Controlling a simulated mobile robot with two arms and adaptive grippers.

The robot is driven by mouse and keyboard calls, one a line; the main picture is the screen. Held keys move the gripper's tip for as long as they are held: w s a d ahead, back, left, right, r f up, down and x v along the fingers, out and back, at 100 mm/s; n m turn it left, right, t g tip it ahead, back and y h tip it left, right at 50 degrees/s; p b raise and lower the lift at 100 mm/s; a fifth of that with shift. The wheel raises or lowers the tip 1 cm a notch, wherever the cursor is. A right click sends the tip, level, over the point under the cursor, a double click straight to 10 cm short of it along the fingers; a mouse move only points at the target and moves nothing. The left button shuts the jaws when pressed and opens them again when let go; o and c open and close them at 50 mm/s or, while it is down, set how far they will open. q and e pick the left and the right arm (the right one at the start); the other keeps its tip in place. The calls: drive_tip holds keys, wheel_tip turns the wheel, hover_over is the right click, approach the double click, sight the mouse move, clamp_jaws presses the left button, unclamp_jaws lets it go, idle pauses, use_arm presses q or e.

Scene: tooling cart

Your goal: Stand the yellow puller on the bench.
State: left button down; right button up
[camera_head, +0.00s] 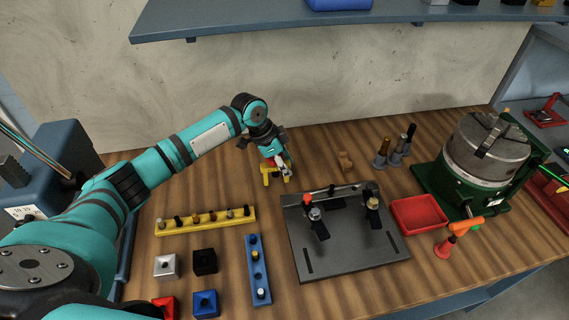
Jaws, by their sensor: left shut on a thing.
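The yellow puller (266,176) is at the back of the wooden bench (190,275), left of the grey plate. My left gripper (277,165) comes down on it from above and is shut on it. The puller looks roughly upright, with its legs pointing down at the bench top. I cannot tell whether the legs touch the wood. The gripper hides part of the puller's top. My right gripper is not in view.
A grey fixture plate (320,255) with clamps lies in front right. A yellow strip (205,221) and a blue strip (257,270) hold small pegs. A red tray (418,214) and a green-based machine (487,155) stand right. A shelf (300,22) overhangs the back.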

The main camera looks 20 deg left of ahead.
use_arm(q)
drive_tip(key=shift+f, duration=0.85)
drive_tip(key=c, duration=0.9)
unclamp_jaws()
drive_tip(key=shift+o, duration=0.3)
drive_tip(key=shift+f, duration=0.1)
